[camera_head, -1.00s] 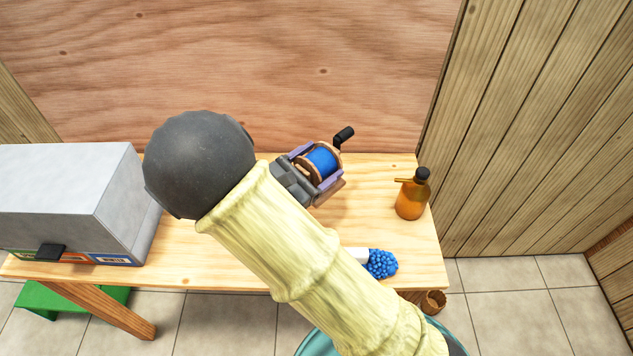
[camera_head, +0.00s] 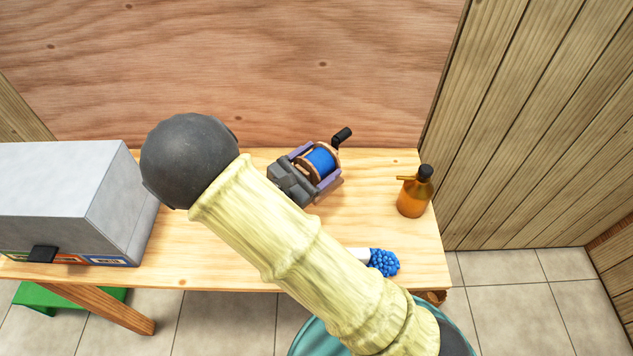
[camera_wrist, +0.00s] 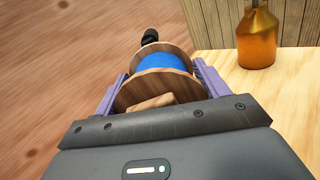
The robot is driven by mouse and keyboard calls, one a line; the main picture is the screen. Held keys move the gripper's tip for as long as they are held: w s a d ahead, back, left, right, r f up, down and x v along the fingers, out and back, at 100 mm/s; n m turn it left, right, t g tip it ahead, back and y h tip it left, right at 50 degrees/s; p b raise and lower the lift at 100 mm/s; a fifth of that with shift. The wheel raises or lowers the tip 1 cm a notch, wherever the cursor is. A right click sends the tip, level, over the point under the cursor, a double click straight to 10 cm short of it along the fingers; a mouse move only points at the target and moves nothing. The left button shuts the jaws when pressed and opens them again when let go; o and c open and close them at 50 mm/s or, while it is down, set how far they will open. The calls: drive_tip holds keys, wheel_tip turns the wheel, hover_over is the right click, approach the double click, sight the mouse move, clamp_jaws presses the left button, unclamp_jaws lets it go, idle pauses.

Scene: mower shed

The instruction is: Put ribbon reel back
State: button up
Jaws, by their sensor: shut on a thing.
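The ribbon reel (camera_head: 320,160) has wooden flanges and blue ribbon wound between them. My gripper (camera_head: 316,167) is shut on it, with a purple finger on either side. The wrist view also shows the reel (camera_wrist: 155,66) between my fingers (camera_wrist: 160,82), with a light wooden piece at its near face. The reel is over the back right part of the workbench (camera_head: 235,235); I cannot tell whether it touches the top. A black knob-like part (camera_head: 342,135) shows just behind the reel; I cannot tell whether it belongs to it.
An amber bottle (camera_head: 412,200) with a black cap stands right of the reel. A white-handled brush with blue bristles (camera_head: 384,262) lies at the front edge. A large grey box (camera_head: 60,185) fills the left end. The plywood wall (camera_head: 300,70) rises behind the bench.

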drive_tip(key=shift+f, duration=0.9)
drive_tip(key=shift+w+f, duration=0.1)
drive_tip(key=shift+f, duration=1.75)
drive_tip(key=shift+f, duration=0.2)
drive_tip(key=o, duration=2)
drive_tip(key=shift+o, duration=0.2)
drive_tip(key=shift+r, duration=0.2)
drive_tip(key=b+v, duration=0.1)
drive_tip(key=v, duration=1.1)
